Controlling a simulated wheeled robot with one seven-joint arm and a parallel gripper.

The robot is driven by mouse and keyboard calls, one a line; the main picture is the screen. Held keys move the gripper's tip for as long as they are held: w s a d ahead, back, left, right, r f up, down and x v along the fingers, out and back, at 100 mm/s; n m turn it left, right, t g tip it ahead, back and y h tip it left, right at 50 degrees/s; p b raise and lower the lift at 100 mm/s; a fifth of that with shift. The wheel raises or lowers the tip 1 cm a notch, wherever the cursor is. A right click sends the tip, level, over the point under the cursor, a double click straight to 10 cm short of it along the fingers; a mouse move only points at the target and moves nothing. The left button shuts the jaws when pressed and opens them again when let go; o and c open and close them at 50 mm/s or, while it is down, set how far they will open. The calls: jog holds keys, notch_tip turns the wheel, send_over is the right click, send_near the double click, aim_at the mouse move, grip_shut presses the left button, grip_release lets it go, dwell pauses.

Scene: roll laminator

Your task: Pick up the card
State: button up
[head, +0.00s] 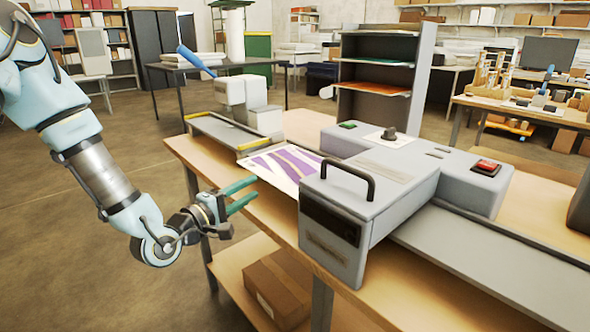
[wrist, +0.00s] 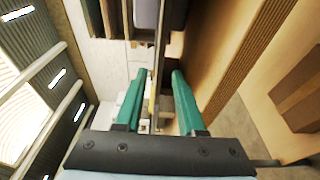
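The card (head: 283,167), white with a purple pattern, lies flat in front of the laminator (head: 375,185), its right end close to the machine's body. My gripper (head: 256,191) is at the card's near left side, around the table's front edge. Its two green fingers are apart, and the upper fingertip appears close to the card's edge. In the wrist view my gripper (wrist: 156,72) is open, with a thin edge running between the fingers. I cannot tell whether that edge is the card or the tabletop.
The wooden table (head: 262,212) has a lower shelf holding a cardboard box (head: 280,286). A trimmer with a blue handle (head: 196,60) stands behind the card. A shelf rack (head: 378,80) stands at the back. Open floor lies left of the table.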

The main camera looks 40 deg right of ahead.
aim_at(269, 177)
jog(key=shift+w+d, duration=0.15)
jog(key=shift+d, duration=0.7)
jog(key=d+p, duration=0.1)
jog(key=d, duration=0.1)
jog(key=d+p, duration=0.1)
jog(key=d, duration=0.1)
jog(key=shift+d+r+p, duration=0.1)
jog(key=shift+r+p, duration=0.25)
jog(key=shift+w+d+f, duration=0.15)
jog(key=shift+d, duration=0.45)
jog(key=shift+c, duration=0.3)
grip_shut()
